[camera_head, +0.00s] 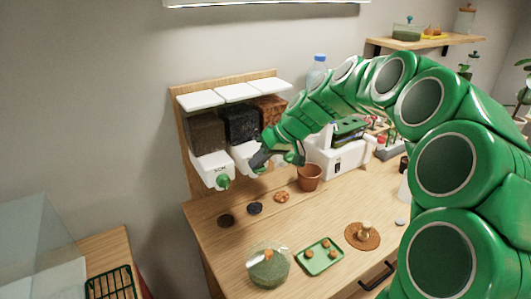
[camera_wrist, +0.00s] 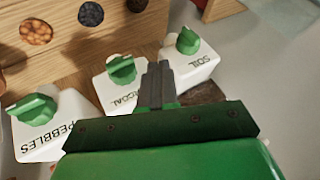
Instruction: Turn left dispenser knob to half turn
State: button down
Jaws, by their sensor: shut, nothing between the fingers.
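The left dispenser (camera_head: 209,165) is a white unit labelled SOIL under a dark brown bin, with a green knob (camera_head: 222,182) on its front. In the wrist view, which is turned around, its knob (camera_wrist: 187,41) is at the upper right. My gripper (camera_head: 262,160) is in front of the middle dispenser, right of the left knob. In the wrist view its fingers (camera_wrist: 157,84) are shut and empty, between the SOIL unit and the middle unit. They appear apart from the SOIL knob. The middle knob (camera_wrist: 122,69) shows there; my gripper hides it in the head view.
The PEBBLES knob (camera_wrist: 33,109) is at the wrist view's left. Below are a terracotta pot (camera_head: 309,177), several small round patches, a glass bowl (camera_head: 268,268) and a green tray (camera_head: 319,257). A white box (camera_head: 337,160) stands to the right. Space left of the dispenser is clear.

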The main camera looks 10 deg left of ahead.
aim_at(226, 179)
jog(key=s+a+f, duration=0.2)
jog(key=s+a, duration=0.1)
jog(key=a, duration=0.2)
jog(key=shift+a+f, duration=0.15)
jog(key=shift+f, duration=0.1)
jog(key=shift+s+a, duration=0.1)
jog(key=shift+s+a+r+h, duration=0.15)
jog(key=shift+s+a+h, duration=0.1)
jog(key=shift+s+h, duration=0.05)
jog(key=shift+s+a+t+h, duration=0.15)
jog(key=shift+t+h, duration=0.15)
jog(key=shift+t, duration=0.2)
